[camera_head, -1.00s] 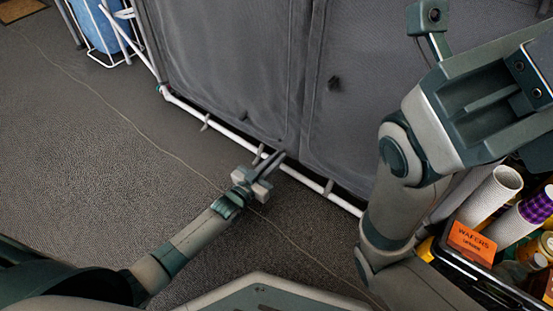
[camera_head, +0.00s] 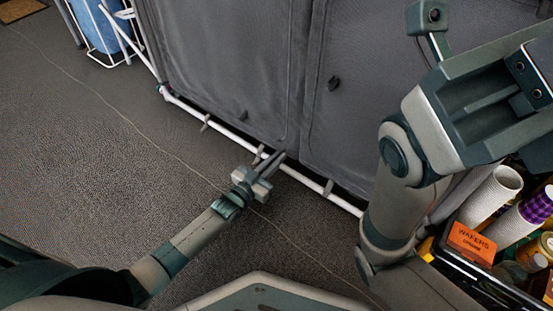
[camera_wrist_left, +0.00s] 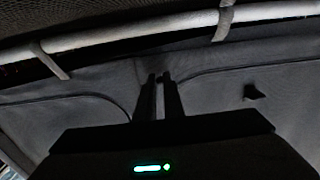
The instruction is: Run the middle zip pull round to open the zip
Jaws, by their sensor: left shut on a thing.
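The grey fabric front (camera_head: 230,60) of the kitchen unit has a seam running down between two panels, with dark piping at their edges. My left gripper (camera_head: 279,157) is at the foot of that seam, just above the white bottom rail. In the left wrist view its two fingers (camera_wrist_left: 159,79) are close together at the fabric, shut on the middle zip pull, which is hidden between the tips. Another tab (camera_head: 244,115) is low on the left panel.
The white tube rail (camera_head: 220,127) runs along the bottom of the fabric, with grey straps on it. My right arm covers the right side. A crate with an orange wafers box (camera_head: 470,243) stands at lower right. The carpet (camera_head: 90,140) at left is clear.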

